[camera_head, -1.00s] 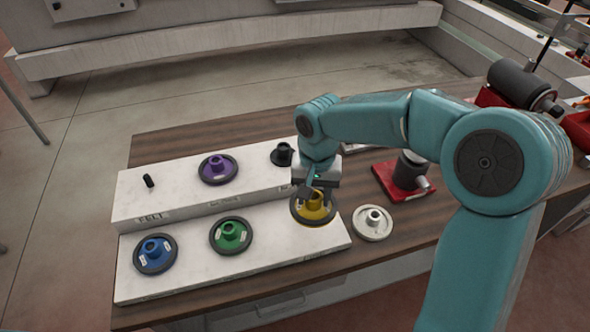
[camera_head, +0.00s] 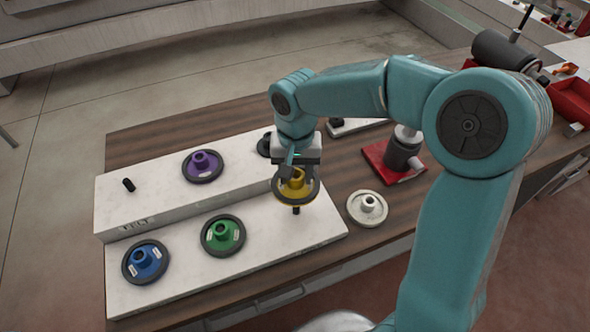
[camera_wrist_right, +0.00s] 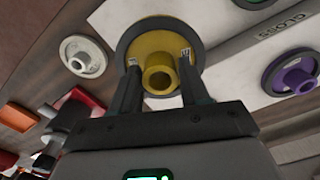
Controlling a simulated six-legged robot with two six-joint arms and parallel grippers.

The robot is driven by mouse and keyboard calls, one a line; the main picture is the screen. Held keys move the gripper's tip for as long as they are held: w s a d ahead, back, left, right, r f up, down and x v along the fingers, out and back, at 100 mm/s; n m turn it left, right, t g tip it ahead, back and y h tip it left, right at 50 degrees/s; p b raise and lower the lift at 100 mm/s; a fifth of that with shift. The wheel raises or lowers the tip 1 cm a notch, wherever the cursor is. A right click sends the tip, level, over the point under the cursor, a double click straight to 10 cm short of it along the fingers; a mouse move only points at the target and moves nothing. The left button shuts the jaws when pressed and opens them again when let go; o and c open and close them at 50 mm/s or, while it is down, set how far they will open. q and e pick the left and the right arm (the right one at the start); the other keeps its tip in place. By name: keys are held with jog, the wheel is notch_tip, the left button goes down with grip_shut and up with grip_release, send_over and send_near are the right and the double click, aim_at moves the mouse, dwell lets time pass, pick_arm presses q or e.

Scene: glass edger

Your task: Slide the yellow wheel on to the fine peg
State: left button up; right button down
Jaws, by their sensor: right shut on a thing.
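My right gripper (camera_head: 296,172) is shut on the hub of the yellow wheel (camera_head: 279,193), which has a dark rim. In the right wrist view the yellow wheel (camera_wrist_right: 160,78) sits with its hub between the two fingers. The wheel is held over the front right of the white two-step rack (camera_head: 180,290). A dark peg (camera_head: 296,210) shows just below it; I cannot tell whether its tip is still inside the wheel. A bare dark peg (camera_head: 128,185) stands at the rear left step, above the word FELT. No label for the fine peg is readable. My left gripper is out of view.
A blue wheel (camera_head: 146,262) and a green wheel (camera_head: 222,235) sit on the front step. A purple wheel (camera_head: 203,166) and a partly hidden dark wheel (camera_head: 264,145) are on the rear step. A white wheel (camera_head: 367,208) lies on the wooden table, near a red-based device (camera_head: 402,152).

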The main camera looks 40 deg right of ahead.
aim_at(297, 190)
jog(key=shift+a+f, duration=0.15)
jog(key=shift+f, duration=0.15)
notch_tip(297, 190, down, 4)
jog(key=b, duration=0.4)
jog(key=shift+s+f, duration=0.1)
jog(key=shift+f, duration=0.3)
jog(key=shift+s+f+b, duration=0.1)
jog(key=shift+f+b, duration=0.05)
jog(key=shift+b, duration=0.25)
jog(key=shift+d+f, duration=0.1)
jog(key=shift+d, duration=0.15)
jog(key=shift+a, duration=0.15)
